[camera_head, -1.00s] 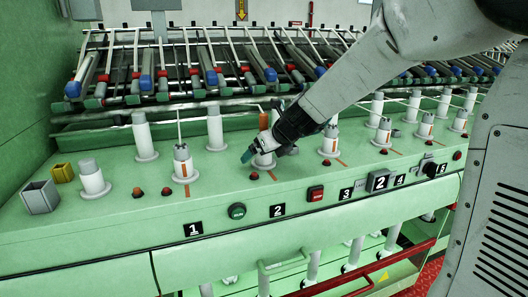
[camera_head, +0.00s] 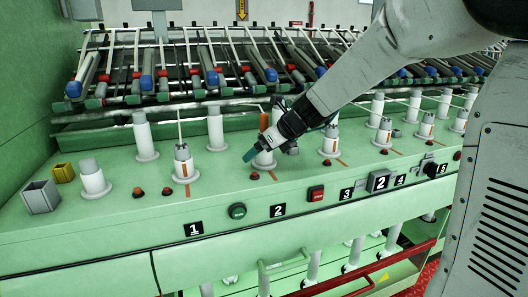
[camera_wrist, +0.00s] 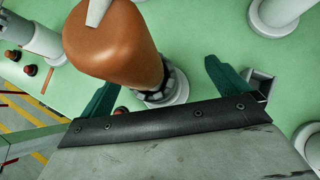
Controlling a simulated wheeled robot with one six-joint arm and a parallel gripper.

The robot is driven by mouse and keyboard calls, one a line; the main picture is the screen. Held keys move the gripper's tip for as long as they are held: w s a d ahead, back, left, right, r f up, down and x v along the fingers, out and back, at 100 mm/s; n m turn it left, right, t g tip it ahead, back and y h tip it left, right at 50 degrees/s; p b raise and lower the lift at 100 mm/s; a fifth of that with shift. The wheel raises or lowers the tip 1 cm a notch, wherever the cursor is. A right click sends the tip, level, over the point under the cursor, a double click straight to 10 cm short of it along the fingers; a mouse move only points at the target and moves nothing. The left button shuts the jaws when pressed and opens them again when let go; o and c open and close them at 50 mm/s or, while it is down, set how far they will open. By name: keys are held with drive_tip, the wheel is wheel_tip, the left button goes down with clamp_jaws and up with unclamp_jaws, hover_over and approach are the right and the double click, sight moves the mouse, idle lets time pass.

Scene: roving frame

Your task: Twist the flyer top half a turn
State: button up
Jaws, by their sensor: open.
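The flyer top is seen close up in the wrist view as a rounded orange-brown body (camera_wrist: 112,45) with a pale grey piece (camera_wrist: 97,12) at its upper end. A dark-and-light ring and a white flange (camera_wrist: 178,92) show at its lower end. My gripper (camera_wrist: 160,88) is open, with one green finger on each side of the flyer's lower part. I cannot tell whether either finger touches it. In the head view my gripper (camera_head: 252,153) is at the spindle behind label 2 and partly hides it; an orange part (camera_head: 263,121) shows above.
White spindles stand in rows on the green deck, one (camera_head: 183,160) to the left and one (camera_head: 330,140) to the right. Red buttons (camera_head: 255,175) line the front. An open grey box (camera_head: 41,197) is far left. Rollers and rods (camera_head: 180,75) fill the back.

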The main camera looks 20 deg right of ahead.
sight(264, 121)
drive_tip(key=shift+r, duration=4.05)
drive_tip(key=shift+a, duration=0.1)
